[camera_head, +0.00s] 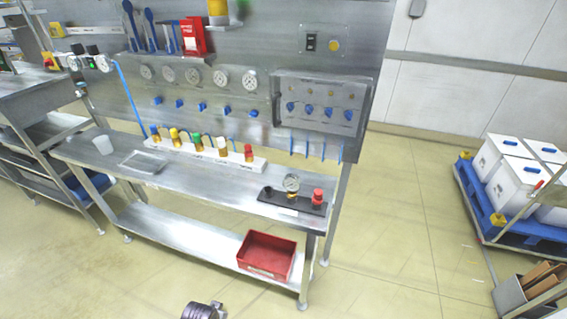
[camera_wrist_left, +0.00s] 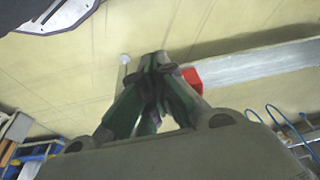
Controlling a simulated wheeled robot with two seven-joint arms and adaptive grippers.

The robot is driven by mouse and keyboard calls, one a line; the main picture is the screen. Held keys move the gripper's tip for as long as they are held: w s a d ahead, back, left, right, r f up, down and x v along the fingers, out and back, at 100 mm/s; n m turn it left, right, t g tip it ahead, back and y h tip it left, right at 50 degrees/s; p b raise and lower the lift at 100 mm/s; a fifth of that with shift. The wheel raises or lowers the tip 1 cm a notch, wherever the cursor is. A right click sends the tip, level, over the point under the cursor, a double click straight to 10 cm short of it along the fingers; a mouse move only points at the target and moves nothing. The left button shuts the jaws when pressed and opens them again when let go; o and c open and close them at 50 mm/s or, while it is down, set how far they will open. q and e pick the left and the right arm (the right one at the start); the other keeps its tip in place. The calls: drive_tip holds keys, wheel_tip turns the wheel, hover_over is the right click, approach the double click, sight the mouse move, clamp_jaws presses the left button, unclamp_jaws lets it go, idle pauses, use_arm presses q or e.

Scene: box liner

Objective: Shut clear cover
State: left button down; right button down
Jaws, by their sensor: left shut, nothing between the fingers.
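I cannot make out a clear cover with certainty in either view. A grey control panel (camera_head: 318,108) with blue knobs is mounted on the right part of the metal wall, and I cannot tell whether a cover lies over it. My left gripper (camera_wrist_left: 156,60) is shut and empty in the left wrist view, with its fingertips together. Bare floor and the edge of a metal shelf (camera_wrist_left: 265,62) show beyond it. My right gripper is in neither view.
A metal bench (camera_head: 190,178) stands below the wall, with a row of coloured valves (camera_head: 205,150) and a gauge block (camera_head: 292,200) on it. A red bin (camera_head: 266,256) sits on its lower shelf. White boxes (camera_head: 514,180) stand on a blue pallet at the right. The floor between is clear.

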use_arm(q)
drive_tip(key=w+d+r+m+t+h, duration=0.15)
drive_tip(key=w+r, duration=0.35)
drive_tip(key=r, duration=0.5)
drive_tip(key=w+d+r+m+t+b, duration=0.1)
drive_tip(key=w+d+r+m+t, duration=0.25)
drive_tip(key=r, duration=0.65)
drive_tip(key=w+d+r+m+t, duration=0.15)
drive_tip(key=w+r, duration=0.35)
drive_tip(key=r, duration=0.5)
drive_tip(key=w+d+r+m+t+h, duration=0.1)
drive_tip(key=d+r+m+t+h, duration=0.1)
drive_tip(key=r+m, duration=0.3)
drive_tip(key=w+d+r+m+t+h, duration=0.1)
drive_tip(key=d+r+m, duration=0.4)
drive_tip(key=r, duration=0.5)
drive_tip(key=w+d+r+m+t+h, duration=0.1)
drive_tip(key=d+r+m+t+h, duration=0.2)
drive_tip(key=r, duration=0.5)
drive_tip(key=shift+w+d+r+m+h, duration=0.2)
drive_tip(key=shift+w+d+m+h, duration=0.15)
drive_tip(key=shift+d+m+h, duration=0.45)
drive_tip(key=shift+w+a, duration=0.1)
drive_tip(key=w+a+p+x, duration=0.1)
drive_tip(key=a+p+x, duration=0.1)
drive_tip(key=x, duration=1)
drive_tip(key=shift+w, duration=0.55)
drive_tip(key=shift+a+f, duration=0.15)
